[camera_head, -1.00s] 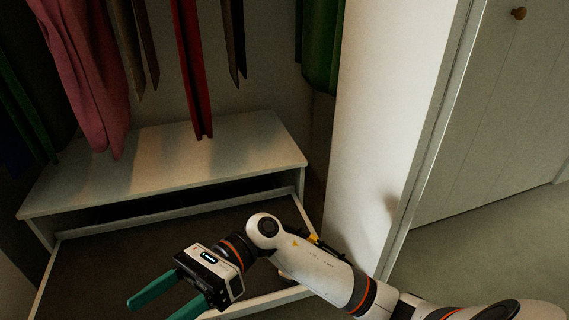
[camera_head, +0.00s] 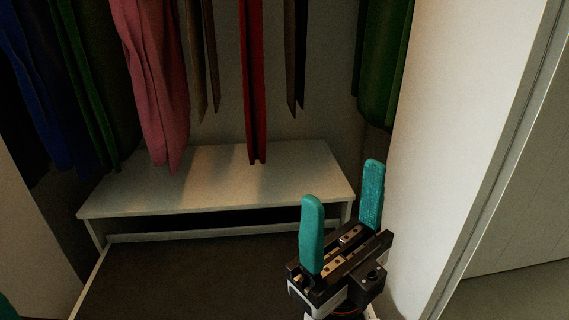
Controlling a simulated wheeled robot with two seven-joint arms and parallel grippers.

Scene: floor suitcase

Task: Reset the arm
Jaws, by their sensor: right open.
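My right gripper (camera_head: 341,215) shows at the lower right of the middle in the head view. Its two teal fingers point up and stand apart, with nothing between them. It is in front of the right end of the white bench and close to the white wall edge. Most of my right arm is below the frame. A small teal patch shows at the lower left corner; my left gripper cannot be made out clearly.
A low white bench (camera_head: 230,190) stands at the back of the closet. Pink (camera_head: 155,80), red (camera_head: 253,85), green (camera_head: 383,60) and blue clothes hang above it. A white wall edge (camera_head: 455,120) rises on the right. The dark floor (camera_head: 190,280) in front looks clear.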

